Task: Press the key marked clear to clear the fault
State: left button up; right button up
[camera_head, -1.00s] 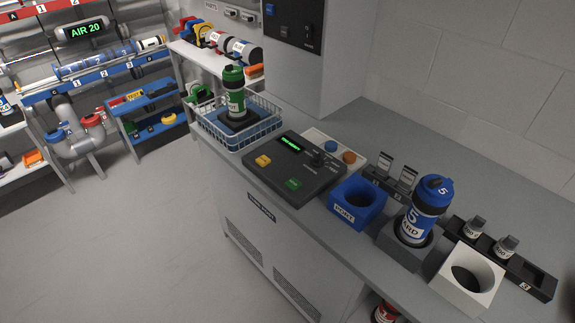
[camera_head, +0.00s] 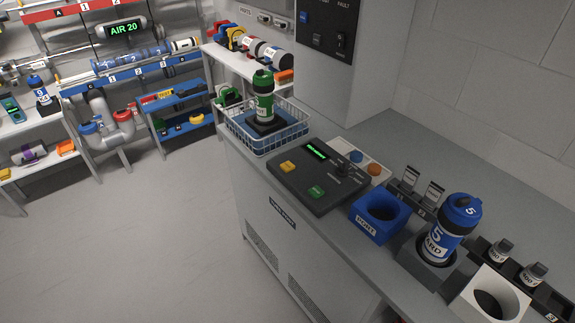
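A dark control panel (camera_head: 318,178) lies on the grey counter, with a small lit green display (camera_head: 316,150) at its back. A yellow key (camera_head: 287,167) is on its left side and a green key (camera_head: 316,192) is near its front edge. A black knob (camera_head: 342,170) is at its right. The lettering on the keys is too small to read, so I cannot tell which is marked clear. Neither of my grippers is in view.
A wire basket (camera_head: 240,131) holding a green bottle (camera_head: 263,97) stands left of the panel. To the right are a blue PORT block (camera_head: 377,228), a blue bottle (camera_head: 448,232) in a grey holder and a white block (camera_head: 466,297). The floor at left is clear.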

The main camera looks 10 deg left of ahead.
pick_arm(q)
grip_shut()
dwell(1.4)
